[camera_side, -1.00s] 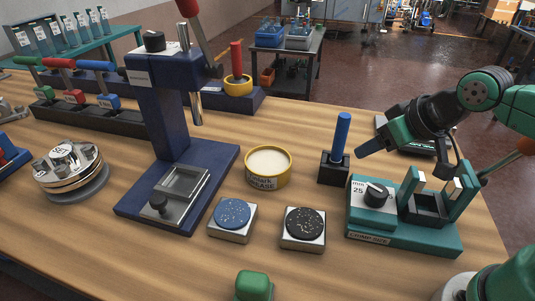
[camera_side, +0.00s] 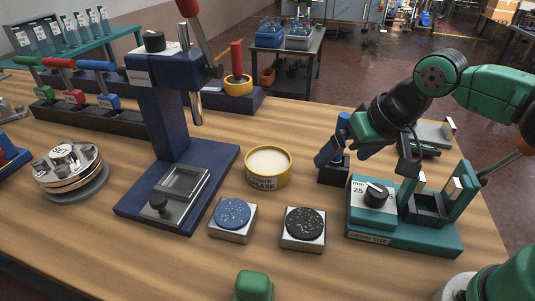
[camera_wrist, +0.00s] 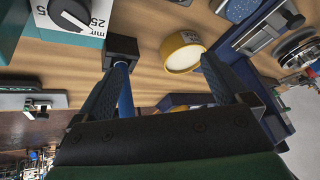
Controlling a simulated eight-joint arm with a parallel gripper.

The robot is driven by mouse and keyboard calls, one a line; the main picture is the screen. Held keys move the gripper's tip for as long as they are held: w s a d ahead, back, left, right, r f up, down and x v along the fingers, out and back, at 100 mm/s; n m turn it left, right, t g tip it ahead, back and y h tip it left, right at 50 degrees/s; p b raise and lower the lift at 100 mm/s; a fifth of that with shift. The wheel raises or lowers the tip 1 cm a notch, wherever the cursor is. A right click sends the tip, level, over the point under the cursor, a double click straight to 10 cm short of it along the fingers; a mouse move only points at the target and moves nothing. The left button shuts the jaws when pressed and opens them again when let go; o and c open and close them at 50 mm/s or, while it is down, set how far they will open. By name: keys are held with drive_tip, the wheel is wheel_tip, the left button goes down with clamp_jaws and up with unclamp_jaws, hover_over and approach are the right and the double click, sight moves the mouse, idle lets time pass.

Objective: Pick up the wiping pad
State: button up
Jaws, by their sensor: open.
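An upright blue handle (camera_side: 343,121) rises from a black block (camera_side: 333,172) near the table's right side. This is most likely the wiping pad, but no label shows. In the wrist view, the blue handle (camera_wrist: 124,88) and black block (camera_wrist: 122,47) lie close to the left finger, on its inner side. My gripper (camera_side: 365,163) is open and empty, beside the handle; one finger partly hides the handle in the side view. In the wrist view, the gripper (camera_wrist: 162,66) has its fingers wide apart. Contact with the handle cannot be told.
A yellow grease tin (camera_side: 268,167) stands left of the block. A green gauge fixture (camera_side: 400,232) is close on the right. Blue-topped (camera_side: 233,213) and black-topped (camera_side: 304,224) square pieces lie in front. A dark blue press (camera_side: 172,130) stands left.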

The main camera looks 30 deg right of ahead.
sight(252, 278)
drive_tip(key=s+a+f+m+g, duration=0.1)
drive_tip(key=a+m, duration=0.1)
drive_tip(key=a, duration=0.4)
drive_tip(key=s+a+f+m+g, duration=0.1)
drive_tip(key=s+a+f+g, duration=0.1)
drive_tip(key=a, duration=0.4)
drive_tip(key=s+a+f+m+g+h, duration=0.1)
drive_tip(key=s+a+f+m+g, duration=0.1)
drive_tip(key=a, duration=0.4)
drive_tip(key=shift+s+a+m, duration=0.1)
drive_tip(key=shift+a+m, duration=0.05)
drive_tip(key=shift+m, duration=0.15)
drive_tip(key=shift+s+a+f, duration=0.2)
drive_tip(key=shift+a+f, duration=0.05)
drive_tip(key=shift+a, duration=0.05)
drive_tip(key=shift+f, duration=2.8)
drive_tip(key=c, duration=1.4)
drive_tip(key=shift+o, duration=0.2)
drive_tip(key=shift+r, duration=0.1)
